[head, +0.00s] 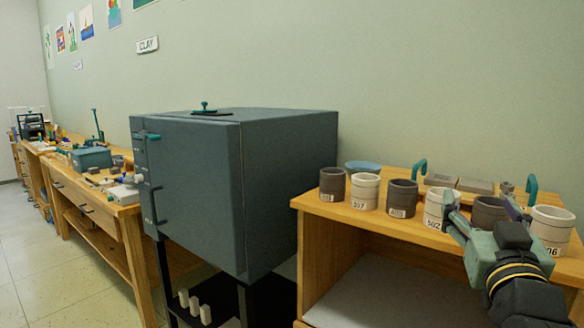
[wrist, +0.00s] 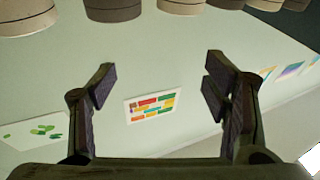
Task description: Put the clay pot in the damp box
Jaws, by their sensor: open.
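Several cylindrical pots, dark and pale with number labels, stand in a row on the wooden table (head: 310,207). Which one the task means is unclear. A dark pot (head: 488,212) shows between my open gripper's fingers (head: 485,206) in the head view, partly hidden by them; a pale pot (head: 436,208) labelled 502 is just left. In the wrist view my gripper (wrist: 160,90) is open, with no pot between the fingers; a dark pot (wrist: 112,9) and a pale pot (wrist: 181,6) are cut off at the top. A lidded teal box (head: 91,158) on the far bench may be the damp box.
A large blue-grey cabinet (head: 195,195) with a door and latch stands on a black frame, between the table and the long bench (head: 90,195). A pale pot (head: 552,228) stands close right of my gripper. Floor is clear at left.

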